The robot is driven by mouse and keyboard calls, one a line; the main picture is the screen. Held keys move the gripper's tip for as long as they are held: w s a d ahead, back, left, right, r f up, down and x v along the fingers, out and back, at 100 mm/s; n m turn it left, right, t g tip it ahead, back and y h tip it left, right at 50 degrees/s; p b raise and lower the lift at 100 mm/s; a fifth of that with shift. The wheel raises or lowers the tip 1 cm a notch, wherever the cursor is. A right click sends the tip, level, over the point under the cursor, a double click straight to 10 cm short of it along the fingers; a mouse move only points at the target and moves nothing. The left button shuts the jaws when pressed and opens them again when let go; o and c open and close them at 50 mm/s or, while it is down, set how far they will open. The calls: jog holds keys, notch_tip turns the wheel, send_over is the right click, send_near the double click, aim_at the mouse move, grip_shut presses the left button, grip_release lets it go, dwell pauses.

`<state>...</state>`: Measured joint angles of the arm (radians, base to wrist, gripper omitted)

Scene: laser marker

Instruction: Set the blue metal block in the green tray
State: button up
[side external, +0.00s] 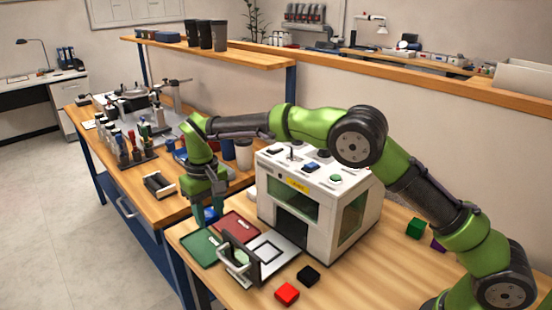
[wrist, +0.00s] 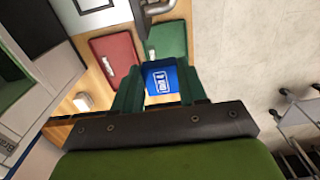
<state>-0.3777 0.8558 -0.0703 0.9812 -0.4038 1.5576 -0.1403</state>
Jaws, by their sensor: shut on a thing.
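The blue metal block (wrist: 161,80) has a white mark on its face and sits between the two fingers of my gripper (wrist: 160,90) in the wrist view. In the side external view, my gripper (side external: 207,208) points down and is shut on the block (side external: 211,215). The block is near the far edge of the green tray (side external: 199,249). In the wrist view the green tray (wrist: 168,40) is just beyond the block, which overlaps its near edge. I cannot tell the exact height of the block. The tray's visible surface holds only a small pale label.
A red tray (side external: 236,227) lies beside the green one. The white laser marker (side external: 315,205) stands to the right, with its door and handle (side external: 238,262) in front. Red (side external: 287,293), black (side external: 308,275) and green (side external: 415,228) blocks lie on the table.

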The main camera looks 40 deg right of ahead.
aim_at(212, 254)
jog(key=shift+w+a+f, duration=0.15)
jog(key=shift+a+f, duration=0.05)
jog(key=shift+a, duration=0.1)
notch_tip(212, 254, down, 10)
jog(key=shift+r, duration=0.1)
dwell(0.3)
jog(key=o, duration=0.8)
